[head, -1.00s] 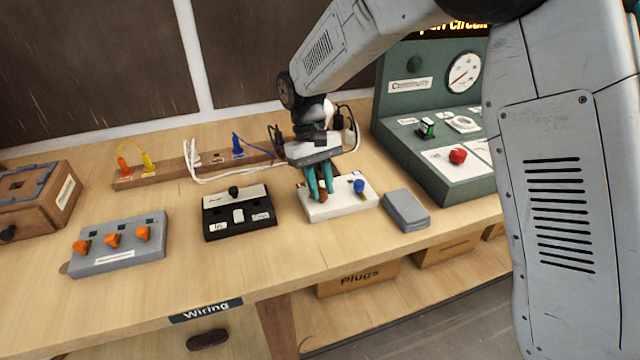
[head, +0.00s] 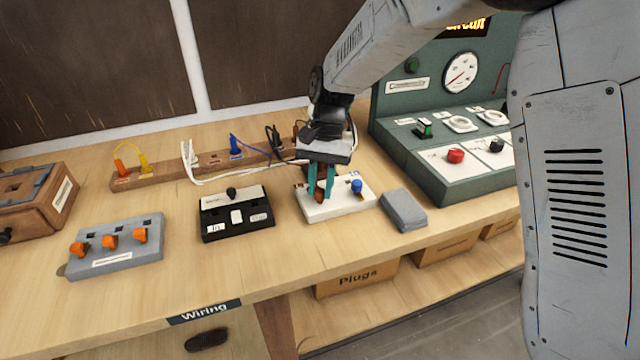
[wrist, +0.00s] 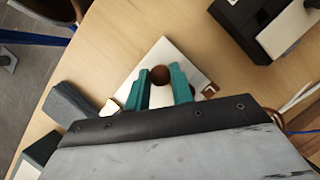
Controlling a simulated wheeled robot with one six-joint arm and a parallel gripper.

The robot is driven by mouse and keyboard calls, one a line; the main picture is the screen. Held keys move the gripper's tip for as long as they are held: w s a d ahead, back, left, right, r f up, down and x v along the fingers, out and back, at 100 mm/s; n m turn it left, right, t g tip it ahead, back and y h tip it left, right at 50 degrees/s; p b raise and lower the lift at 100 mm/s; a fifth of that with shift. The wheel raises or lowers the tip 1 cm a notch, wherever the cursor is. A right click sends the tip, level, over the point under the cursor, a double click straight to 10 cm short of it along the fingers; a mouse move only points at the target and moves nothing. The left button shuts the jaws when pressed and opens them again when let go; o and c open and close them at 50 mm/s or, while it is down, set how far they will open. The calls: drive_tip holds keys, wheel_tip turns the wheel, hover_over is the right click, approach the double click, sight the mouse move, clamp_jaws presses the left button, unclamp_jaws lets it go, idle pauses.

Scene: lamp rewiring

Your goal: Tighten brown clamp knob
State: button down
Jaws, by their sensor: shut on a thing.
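A white block (head: 345,207) lies on the bench with a brown clamp knob (head: 320,197) and a blue knob (head: 356,186) on top. My gripper (head: 321,190) points down over the block's left part, its teal fingers closed on either side of the brown knob. In the wrist view, the round brown knob (wrist: 160,73) shows between the fingertips (wrist: 161,82). The fingers partly hide the knob in the head view. A smaller brown piece (wrist: 210,90) sits near the block's edge in the wrist view.
A grey-blue pad (head: 404,211) lies just right of the block, and a black switch box (head: 236,228) stands to its left. A green test panel (head: 440,180) rises at the right. White cables (head: 215,177) run behind, along a wooden rail (head: 210,160).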

drive_tip(key=shift+m, duration=0.3)
idle(0.4)
drive_tip(key=c, duration=1.2)
unclamp_jaws()
drive_tip(key=shift+r, duration=0.1)
drive_tip(key=v, duration=0.7)
drive_tip(key=shift+r, duration=0.3)
drive_tip(key=shift+w+d, duration=0.1)
